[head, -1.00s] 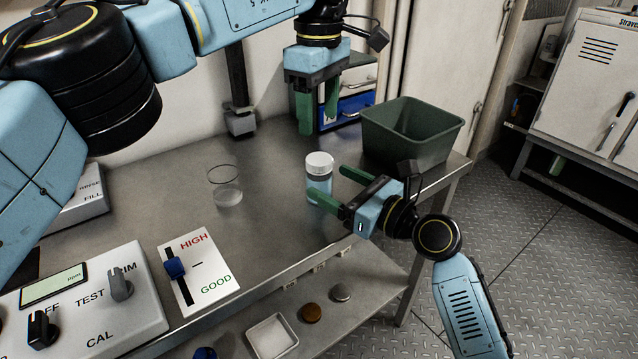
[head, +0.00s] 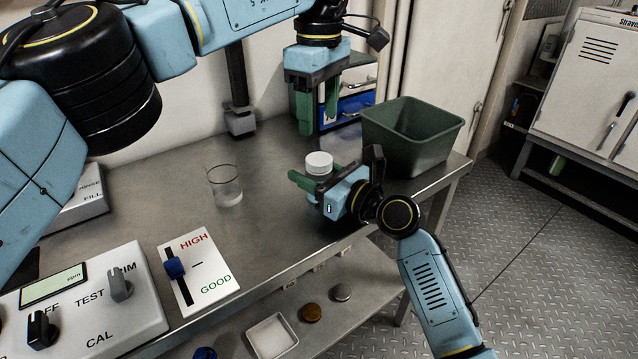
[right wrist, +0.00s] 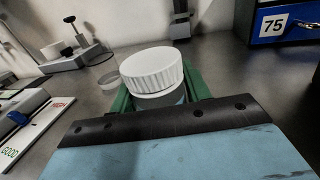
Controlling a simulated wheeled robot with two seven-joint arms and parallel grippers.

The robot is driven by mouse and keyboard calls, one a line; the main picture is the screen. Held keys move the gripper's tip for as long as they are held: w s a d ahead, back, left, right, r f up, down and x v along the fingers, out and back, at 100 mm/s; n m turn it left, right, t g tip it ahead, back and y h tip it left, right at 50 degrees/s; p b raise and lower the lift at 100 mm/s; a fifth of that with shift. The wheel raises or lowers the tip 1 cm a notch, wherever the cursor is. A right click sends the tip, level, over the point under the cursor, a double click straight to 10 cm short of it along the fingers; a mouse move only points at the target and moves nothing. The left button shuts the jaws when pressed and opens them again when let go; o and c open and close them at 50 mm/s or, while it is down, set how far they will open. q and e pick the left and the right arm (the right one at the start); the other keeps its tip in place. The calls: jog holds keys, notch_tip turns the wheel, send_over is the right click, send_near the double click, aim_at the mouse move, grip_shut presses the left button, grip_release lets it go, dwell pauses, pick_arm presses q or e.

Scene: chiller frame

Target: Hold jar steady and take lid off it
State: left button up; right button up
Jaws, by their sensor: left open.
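The jar (head: 318,177) stands upright on the steel bench with its white ribbed lid (head: 319,162) on. The lid shows large in the right wrist view (right wrist: 152,70), with a strip of the jar's body below it. My right gripper (head: 315,178) is low at the jar, with its green fingers on either side of the body below the lid. Its palm hides much of the jar, and I cannot tell whether the fingers press on it. My left gripper (head: 317,112) points down, open and empty, above the back of the bench, behind the jar.
A green bin (head: 410,150) stands at the bench's right end, close to my right gripper. A clear beaker (head: 226,188) stands left of the jar. A slider panel (head: 200,270) and control box (head: 90,310) are at the front left. A blue-fronted drawer (head: 352,107) is behind.

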aim_at(319, 158)
grip_shut()
pick_arm(q)
jog(key=m, duration=0.5)
jog(key=shift+m, duration=0.3)
jog(key=m, duration=0.3)
jog(key=shift+r, duration=0.1)
jog(key=m, duration=0.4)
jog(key=shift+m, duration=0.3)
jog(key=shift+f, duration=0.5)
notch_tip(319, 158, down, 7)
